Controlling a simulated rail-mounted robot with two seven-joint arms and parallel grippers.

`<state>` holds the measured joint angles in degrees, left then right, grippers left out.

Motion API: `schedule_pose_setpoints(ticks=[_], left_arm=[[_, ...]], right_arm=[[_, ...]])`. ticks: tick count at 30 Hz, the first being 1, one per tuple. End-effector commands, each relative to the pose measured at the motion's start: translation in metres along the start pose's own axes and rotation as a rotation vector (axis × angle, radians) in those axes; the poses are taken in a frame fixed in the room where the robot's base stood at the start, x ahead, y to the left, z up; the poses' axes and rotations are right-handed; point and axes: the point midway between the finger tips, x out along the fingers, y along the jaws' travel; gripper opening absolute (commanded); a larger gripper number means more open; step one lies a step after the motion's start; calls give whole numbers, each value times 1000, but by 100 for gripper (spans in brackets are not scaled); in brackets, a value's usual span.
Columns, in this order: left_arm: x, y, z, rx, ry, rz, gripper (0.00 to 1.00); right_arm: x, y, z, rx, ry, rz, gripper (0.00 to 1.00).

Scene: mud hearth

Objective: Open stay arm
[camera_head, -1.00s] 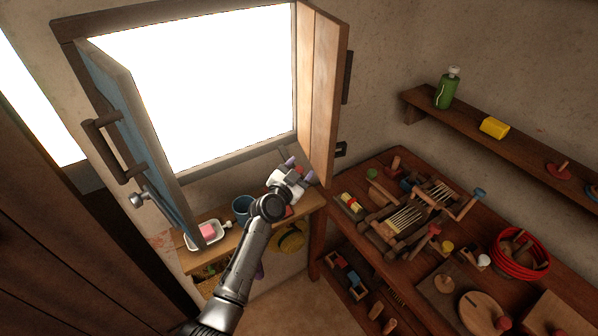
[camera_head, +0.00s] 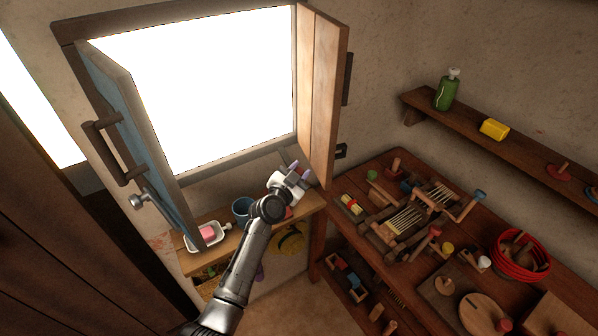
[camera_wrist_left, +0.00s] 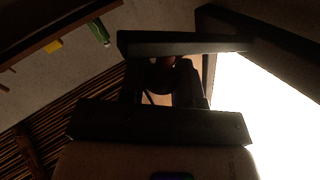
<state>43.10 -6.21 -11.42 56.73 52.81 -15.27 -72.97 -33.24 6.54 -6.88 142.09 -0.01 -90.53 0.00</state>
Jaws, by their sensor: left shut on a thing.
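The window (camera_head: 220,90) stands open, with a blue-faced left leaf (camera_head: 150,150) and a plain wooden right leaf (camera_head: 321,95) both swung into the room. My left gripper (camera_head: 301,173) is at the lower right corner of the window, by the foot of the right leaf. It is shut on a small dark part there, which I take to be the stay arm; the fingers hide most of it. In the left wrist view a dark reddish piece (camera_wrist_left: 162,72) shows between the fingers, in deep shadow. My right gripper is out of view.
Below the window a narrow shelf (camera_head: 228,243) holds a blue mug (camera_head: 241,209) and a white dish (camera_head: 206,236) with pink soap. A crowded wooden table (camera_head: 400,285) stands to the right, below a wall shelf (camera_head: 520,151).

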Motion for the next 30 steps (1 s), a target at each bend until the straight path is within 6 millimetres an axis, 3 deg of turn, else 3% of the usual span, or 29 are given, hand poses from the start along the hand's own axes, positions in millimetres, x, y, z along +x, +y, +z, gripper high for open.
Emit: schedule_pose_setpoints(ticks=[17,18,25,30], left_arm=[[0,-7,-16,3,8,-5,0],[0,-7,-16,4,8,-5,33],[0,-6,-14,2,4,-3,55],[0,-5,-13,1,2,-1,57]], right_arm=[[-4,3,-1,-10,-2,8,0],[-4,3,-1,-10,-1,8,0],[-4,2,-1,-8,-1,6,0],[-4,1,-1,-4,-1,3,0]])
